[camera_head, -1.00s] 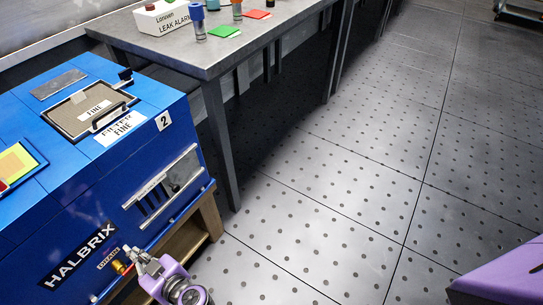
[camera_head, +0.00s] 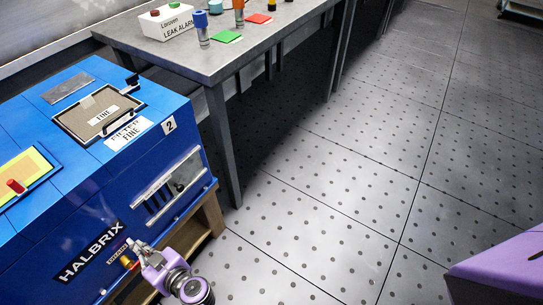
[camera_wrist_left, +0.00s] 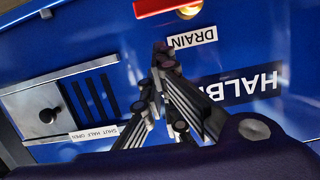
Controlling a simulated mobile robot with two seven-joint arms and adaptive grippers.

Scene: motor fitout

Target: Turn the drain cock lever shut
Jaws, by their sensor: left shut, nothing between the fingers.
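The drain cock has a brass body (camera_wrist_left: 190,8) and a red lever (camera_wrist_left: 158,6) at the top edge of the left wrist view, partly cut off. The lever points left from the body there. In the head view the brass drain cock (camera_head: 127,262) sits low on the blue HALBRIX cabinet (camera_head: 60,225), under the DRAIN label. My left gripper (camera_head: 133,244) is shut and empty in front of the cabinet, beside the cock. In the left wrist view its fingertips (camera_wrist_left: 162,50) are apart from the lever in the picture; contact is not visible. My right gripper is out of view.
A slotted metal plate with a slider knob (camera_head: 178,187) is on the same cabinet face. A wooden stand (camera_head: 205,222) supports the cabinet. A grey table (camera_head: 215,65) with small items stands behind. The perforated floor (camera_head: 310,220) to the right is clear.

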